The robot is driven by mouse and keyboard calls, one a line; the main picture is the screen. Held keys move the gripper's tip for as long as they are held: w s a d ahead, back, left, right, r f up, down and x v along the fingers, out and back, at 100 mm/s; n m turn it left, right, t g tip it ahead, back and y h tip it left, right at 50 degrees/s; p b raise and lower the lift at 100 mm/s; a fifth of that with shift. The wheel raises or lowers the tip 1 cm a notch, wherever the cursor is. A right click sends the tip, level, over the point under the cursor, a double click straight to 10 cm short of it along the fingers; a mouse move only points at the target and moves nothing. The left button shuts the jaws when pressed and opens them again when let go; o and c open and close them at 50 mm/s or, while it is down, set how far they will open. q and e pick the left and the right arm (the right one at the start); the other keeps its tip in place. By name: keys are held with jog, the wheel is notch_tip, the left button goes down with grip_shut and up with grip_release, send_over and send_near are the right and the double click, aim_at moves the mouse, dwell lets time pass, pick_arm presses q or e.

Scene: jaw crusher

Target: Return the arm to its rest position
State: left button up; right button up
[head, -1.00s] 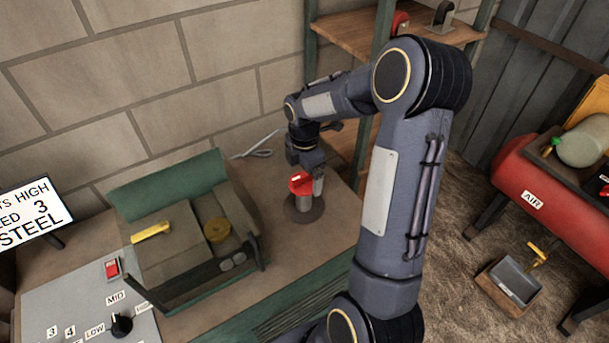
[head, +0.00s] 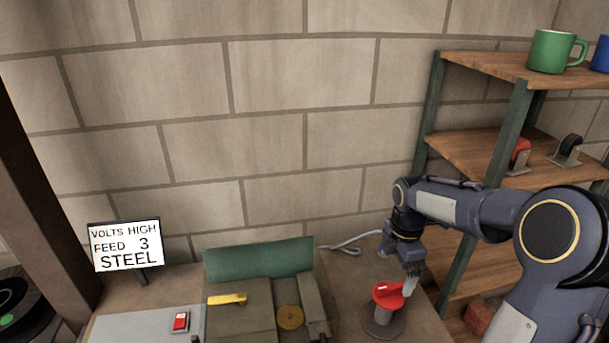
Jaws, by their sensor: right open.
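My right arm comes in from the right edge and bends down over the bench. Its gripper (head: 411,284) points down beside the red-topped knob (head: 388,294), which stands on a round dark base (head: 382,322). The jaws are open, with a pale finger close to the right side of the red top. I cannot tell whether they touch. My left gripper is out of view.
A sign (head: 126,246) reads VOLTS HIGH, FEED 3, STEEL. A green-backed machine (head: 258,259) with a yellow bar (head: 227,299) stands at the bottom middle. A wooden shelf (head: 470,62) with a green mug (head: 553,51) is at the right. Open wall lies above.

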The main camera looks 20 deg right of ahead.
jog(key=s+a+r+m+t+y, duration=0.2)
jog(key=s+a+r+m, duration=0.1)
jog(key=s+a+m, duration=0.5)
jog(key=s+a+r+m+t+y, duration=0.1)
jog(key=s+a+r+m+t, duration=0.2)
jog(key=s+a+m, duration=0.5)
jog(key=s+m, duration=0.2)
jog(key=s, duration=0.2)
jog(key=shift+a+t+y, duration=0.15)
jog(key=shift+t+y, duration=0.15)
jog(key=shift+y, duration=0.1)
